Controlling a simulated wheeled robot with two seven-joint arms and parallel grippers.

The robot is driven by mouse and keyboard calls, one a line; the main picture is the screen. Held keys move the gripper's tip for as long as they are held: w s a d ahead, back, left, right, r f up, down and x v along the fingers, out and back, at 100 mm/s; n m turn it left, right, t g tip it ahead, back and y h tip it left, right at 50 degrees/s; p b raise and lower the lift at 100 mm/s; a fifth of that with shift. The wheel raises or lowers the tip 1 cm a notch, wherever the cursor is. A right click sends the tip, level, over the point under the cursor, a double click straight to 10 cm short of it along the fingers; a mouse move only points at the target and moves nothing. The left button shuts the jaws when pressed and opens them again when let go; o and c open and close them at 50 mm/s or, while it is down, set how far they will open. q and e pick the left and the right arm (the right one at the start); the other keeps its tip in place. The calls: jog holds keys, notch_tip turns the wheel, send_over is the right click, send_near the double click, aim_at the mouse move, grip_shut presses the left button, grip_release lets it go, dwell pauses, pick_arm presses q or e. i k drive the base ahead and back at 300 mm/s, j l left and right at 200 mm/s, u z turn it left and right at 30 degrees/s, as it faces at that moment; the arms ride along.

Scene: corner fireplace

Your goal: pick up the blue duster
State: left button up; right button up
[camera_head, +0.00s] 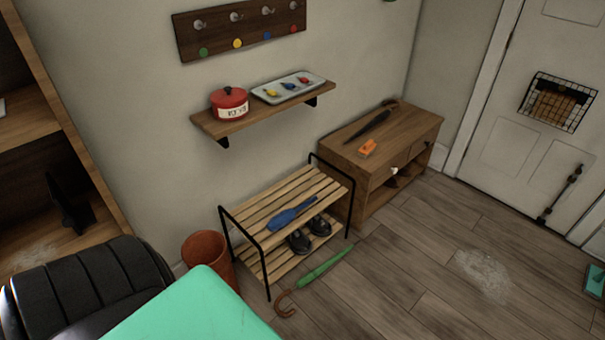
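The blue duster (288,214) lies on the upper slats of the wooden shoe rack (303,187), which has black metal end frames. The duster lies at a slant near the rack's front edge, with its wide end to the left and its thin end to the right. Nothing touches it from above. Neither of my grippers is in view.
Dark shoes (300,242) sit on the lower rack shelf. A green umbrella (325,266) lies on the floor in front. A terracotta bin (206,252) stands left of the rack, a wooden cabinet (352,146) right. A wall shelf (238,125) hangs above. Floor to the right is mostly clear.

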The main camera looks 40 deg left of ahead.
aim_at(285, 217)
jog(key=i+u, duration=0.25)
jog(key=i, duration=0.2)
jog(key=i+l+u, duration=0.1)
jog(key=i+u, duration=0.15)
jog(key=i, duration=0.2)
jog(key=i+l+u, duration=0.25)
jog(key=i, duration=0.2)
